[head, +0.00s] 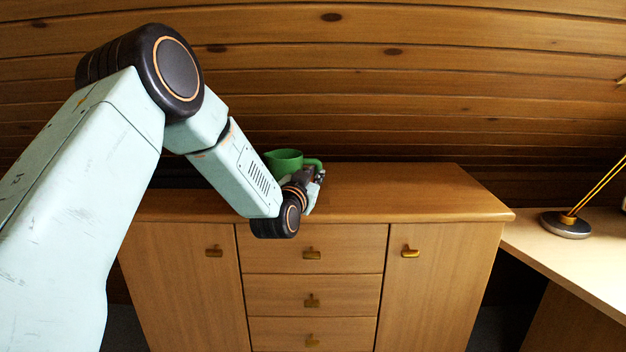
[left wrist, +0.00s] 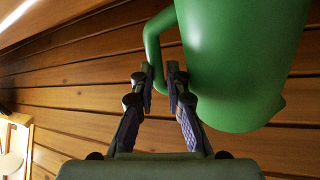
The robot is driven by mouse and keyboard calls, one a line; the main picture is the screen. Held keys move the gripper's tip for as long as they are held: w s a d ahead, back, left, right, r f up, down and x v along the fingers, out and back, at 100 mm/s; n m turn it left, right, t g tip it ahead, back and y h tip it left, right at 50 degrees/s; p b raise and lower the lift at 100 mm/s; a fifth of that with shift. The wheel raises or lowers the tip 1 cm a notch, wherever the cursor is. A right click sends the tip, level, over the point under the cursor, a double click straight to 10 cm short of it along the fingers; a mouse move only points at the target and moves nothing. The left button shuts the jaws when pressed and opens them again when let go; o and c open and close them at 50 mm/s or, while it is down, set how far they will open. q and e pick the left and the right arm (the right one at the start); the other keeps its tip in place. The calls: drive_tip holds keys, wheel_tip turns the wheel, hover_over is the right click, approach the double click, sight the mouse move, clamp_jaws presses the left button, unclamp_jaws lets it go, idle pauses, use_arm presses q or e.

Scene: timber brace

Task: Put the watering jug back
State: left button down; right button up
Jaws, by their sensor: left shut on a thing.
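The watering jug is green; its rim and upper body (head: 284,157) show above the sideboard top in the head view. My left gripper (head: 318,175) is at its right side, shut on the handle. In the left wrist view the jug (left wrist: 243,55) fills the upper right, and my left gripper (left wrist: 160,74) has its two fingertips on either side of the handle. My forearm hides the jug's lower part in the head view, so I cannot tell whether it touches the top. My right gripper is not in view.
The wooden sideboard (head: 420,190) has a clear top to the right of the jug. A plank wall (head: 450,90) rises behind it. A pale desk (head: 575,262) at the right bears a lamp with a round dark base (head: 566,225).

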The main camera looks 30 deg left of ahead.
use_arm(q)
drive_tip(key=shift+w+a, duration=0.1)
drive_tip(key=c, duration=1.7)
unclamp_jaws()
drive_tip(key=shift+a+f, duration=0.2)
drive_tip(key=shift+a, duration=0.1)
drive_tip(key=o, duration=0.3)
drive_tip(key=shift+d+r, duration=0.2)
drive_tip(key=shift+d, duration=0.15)
drive_tip(key=shift+o, duration=0.2)
drive_tip(key=shift+a+f, duration=0.15)
drive_tip(key=shift+a, duration=0.1)
drive_tip(key=p+v, duration=0.2)
drive_tip(key=v, duration=1)
drive_tip(key=shift+p, duration=0.35)
drive_tip(key=shift+o, duration=0.2)
drive_tip(key=shift+d, duration=0.1)
